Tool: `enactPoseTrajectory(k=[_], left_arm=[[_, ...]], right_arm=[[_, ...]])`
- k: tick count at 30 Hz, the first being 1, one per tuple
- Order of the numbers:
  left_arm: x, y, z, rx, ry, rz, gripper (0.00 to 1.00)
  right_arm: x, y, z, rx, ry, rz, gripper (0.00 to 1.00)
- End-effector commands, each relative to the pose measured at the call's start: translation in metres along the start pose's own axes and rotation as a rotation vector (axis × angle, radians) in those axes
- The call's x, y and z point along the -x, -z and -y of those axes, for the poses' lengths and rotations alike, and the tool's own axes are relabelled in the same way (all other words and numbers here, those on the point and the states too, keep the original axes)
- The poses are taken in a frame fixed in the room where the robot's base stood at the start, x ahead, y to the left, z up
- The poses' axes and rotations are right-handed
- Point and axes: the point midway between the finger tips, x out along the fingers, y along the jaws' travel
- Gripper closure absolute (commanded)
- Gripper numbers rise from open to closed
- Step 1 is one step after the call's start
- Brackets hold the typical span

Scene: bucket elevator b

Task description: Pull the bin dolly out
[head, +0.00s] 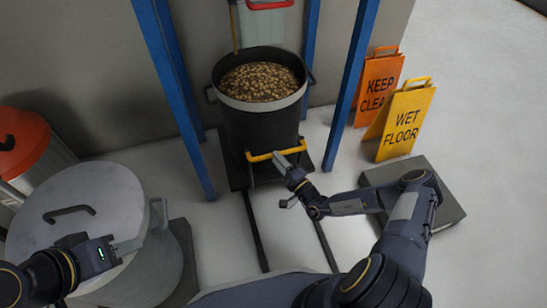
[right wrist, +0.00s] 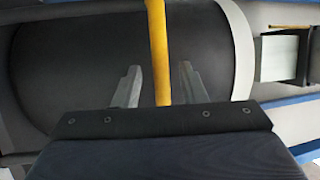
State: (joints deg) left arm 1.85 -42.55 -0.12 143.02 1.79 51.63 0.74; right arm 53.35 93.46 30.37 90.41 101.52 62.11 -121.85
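The black bin (head: 262,125), full of brown pellets (head: 260,82), stands on a dark dolly (head: 237,172) between blue posts. The dolly's yellow handle (head: 277,154) crosses the bin's front. My right gripper (head: 281,181) is open near this handle. In the right wrist view the yellow bar (right wrist: 158,45) lies between the two separated fingers (right wrist: 158,85), with gaps on both sides. Contact is not visible.
Two dark floor rails (head: 256,232) run forward from the dolly. Blue posts (head: 352,72) stand on both sides. At right are an orange sign (head: 379,88), a yellow wet-floor sign (head: 405,121) and a low grey platform (head: 440,203). The grey drum (head: 85,205) fills lower left.

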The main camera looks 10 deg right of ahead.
Motion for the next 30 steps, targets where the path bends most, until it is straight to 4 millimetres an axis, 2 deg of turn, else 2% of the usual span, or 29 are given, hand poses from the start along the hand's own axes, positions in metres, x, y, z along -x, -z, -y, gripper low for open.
enactPoseTrajectory(k=[3, 6, 16, 25, 30], left_arm=[[-0.007, -0.004, 0.003, 0.000, 0.000, 0.000, 0.64], [-0.009, -0.005, 0.004, 0.000, 0.000, 0.000, 0.64], [-0.009, -0.005, 0.004, 0.000, 0.000, 0.000, 0.64], [-0.009, -0.005, 0.004, 0.000, 0.000, 0.000, 0.64], [-0.009, -0.005, 0.004, 0.000, 0.000, 0.000, 0.64]], right_arm=[[-0.017, -0.001, -0.002, 0.001, 0.002, 0.002, 0.62], [-0.025, 0.000, -0.001, 0.001, 0.001, 0.002, 0.62], [-0.031, 0.000, 0.001, 0.000, 0.000, 0.002, 0.62], [-0.030, 0.000, 0.001, 0.000, 0.000, 0.002, 1.00], [-0.030, 0.000, 0.000, 0.000, 0.000, 0.002, 1.00]])
